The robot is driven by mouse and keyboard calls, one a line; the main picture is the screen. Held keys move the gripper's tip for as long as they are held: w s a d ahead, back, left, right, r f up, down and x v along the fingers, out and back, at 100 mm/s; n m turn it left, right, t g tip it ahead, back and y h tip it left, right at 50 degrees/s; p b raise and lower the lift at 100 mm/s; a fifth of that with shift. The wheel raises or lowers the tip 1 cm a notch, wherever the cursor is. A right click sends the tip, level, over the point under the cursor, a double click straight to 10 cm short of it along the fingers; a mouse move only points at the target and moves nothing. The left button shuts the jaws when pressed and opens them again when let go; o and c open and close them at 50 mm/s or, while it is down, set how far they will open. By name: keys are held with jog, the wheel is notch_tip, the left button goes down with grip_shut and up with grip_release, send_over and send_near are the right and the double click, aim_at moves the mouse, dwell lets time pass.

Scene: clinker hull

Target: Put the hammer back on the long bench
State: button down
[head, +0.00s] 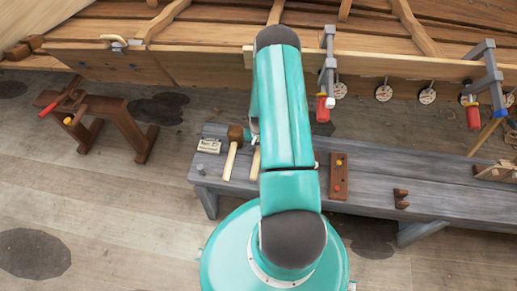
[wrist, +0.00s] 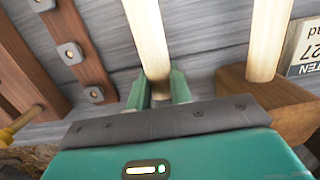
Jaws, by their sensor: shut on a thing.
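The long bench (head: 370,190) is grey and weathered and runs across the right half of the head view. My gripper (wrist: 160,88) is shut around a pale wooden handle in the wrist view, which I take as the hammer (wrist: 147,35). Its handle points away over grey boards, and its head is hidden behind my gripper. In the head view, a short piece of the pale handle (head: 255,163) shows beside my arm, which hides the rest. I cannot tell whether the hammer touches the bench top.
A mallet (head: 234,146) with a brown block head lies left of the hammer, by a small lettered plate (head: 209,146). A brown strip (head: 338,176) and a small brown block (head: 401,198) sit to the right. The planked hull (head: 200,60) with hanging clamps stands behind.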

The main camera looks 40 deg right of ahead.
jog(key=shift+f, duration=0.15)
jog(key=c, duration=1.2)
grip_release()
jog(key=shift+r, duration=3.95)
